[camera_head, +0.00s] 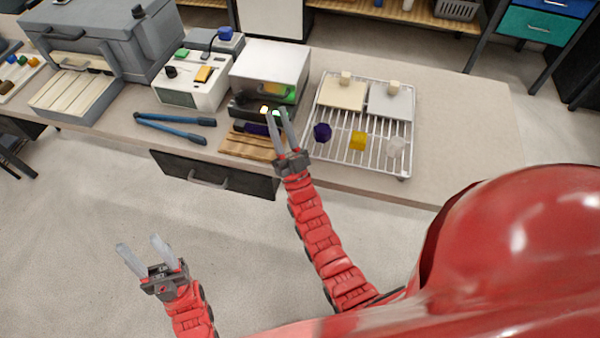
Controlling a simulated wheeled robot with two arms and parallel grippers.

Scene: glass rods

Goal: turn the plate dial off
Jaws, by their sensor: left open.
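A box with a white top (272,58) stands on the bench, with a dark lower front showing a small yellow light (264,109) and a green glow. I cannot make out a dial there clearly, as my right gripper's fingers cover part of that front. My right gripper (279,114) is at this front, its fingers a small gap apart; I cannot tell whether they hold anything. To the left, a white control box (188,94) carries a black knob (170,72), a green button and a yellow switch. My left gripper (140,245) is open and empty over the floor.
A wooden board (246,147) with a dark purple item lies below the box. A wire rack (334,148) with lidded blocks and small purple, yellow and clear pieces stands to the right. Blue-handled tongs (172,132) lie to the left. The bench's right end is clear.

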